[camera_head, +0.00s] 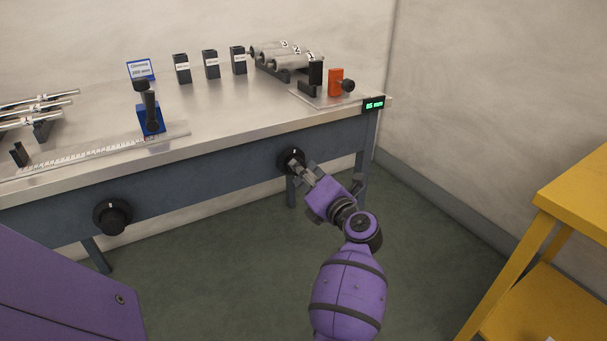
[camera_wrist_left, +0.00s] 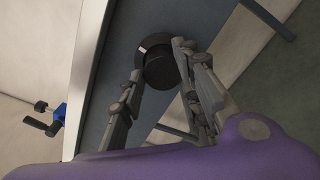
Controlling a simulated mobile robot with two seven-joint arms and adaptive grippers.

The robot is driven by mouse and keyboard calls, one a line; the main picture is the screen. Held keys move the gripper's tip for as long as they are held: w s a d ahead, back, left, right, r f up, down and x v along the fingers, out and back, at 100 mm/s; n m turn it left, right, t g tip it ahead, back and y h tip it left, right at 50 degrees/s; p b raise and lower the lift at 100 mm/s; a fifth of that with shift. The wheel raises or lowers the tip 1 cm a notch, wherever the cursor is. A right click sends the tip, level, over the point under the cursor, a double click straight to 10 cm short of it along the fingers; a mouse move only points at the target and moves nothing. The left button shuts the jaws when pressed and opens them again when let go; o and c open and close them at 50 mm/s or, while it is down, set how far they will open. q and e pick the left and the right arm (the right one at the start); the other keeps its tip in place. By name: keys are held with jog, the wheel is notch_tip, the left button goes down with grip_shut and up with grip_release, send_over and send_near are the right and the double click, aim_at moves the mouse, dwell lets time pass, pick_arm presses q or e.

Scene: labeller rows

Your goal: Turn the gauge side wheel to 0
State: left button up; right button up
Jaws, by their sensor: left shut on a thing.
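The gauge side wheel (camera_head: 291,161) is a black round knob on the table's blue-grey front face, below the gauge end. It also shows in the left wrist view (camera_wrist_left: 158,49), with a pale mark on its rim. My left gripper (camera_head: 299,167) is shut on this wheel, with a finger on each side of it; the fingers hide part of it. The gauge (camera_head: 335,82) has an orange block with a black knob, facing a black upright block on a plate. A small display (camera_head: 373,104) on the table edge reads about 85 mm in green. My right gripper is not in view.
Another black wheel (camera_head: 113,215) sits further left on the front face. On the table (camera_head: 230,110) are a blue stop (camera_head: 150,119) by a ruler, black labelled blocks (camera_head: 211,64), grey tubes (camera_head: 285,56) and metal rods (camera_head: 38,101). A yellow stand (camera_head: 575,205) is at right.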

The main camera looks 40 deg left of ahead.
pick_arm(q)
jog(key=shift+w+r+n, duration=0.1)
jog(key=shift+r+n, duration=0.3)
jog(key=shift+n, duration=0.2)
jog(key=shift+r, duration=0.1)
jog(key=o, duration=1.1)
jog(key=shift+f, duration=0.2)
jog(key=v, duration=1.2)
jog(key=shift+f, duration=0.1)
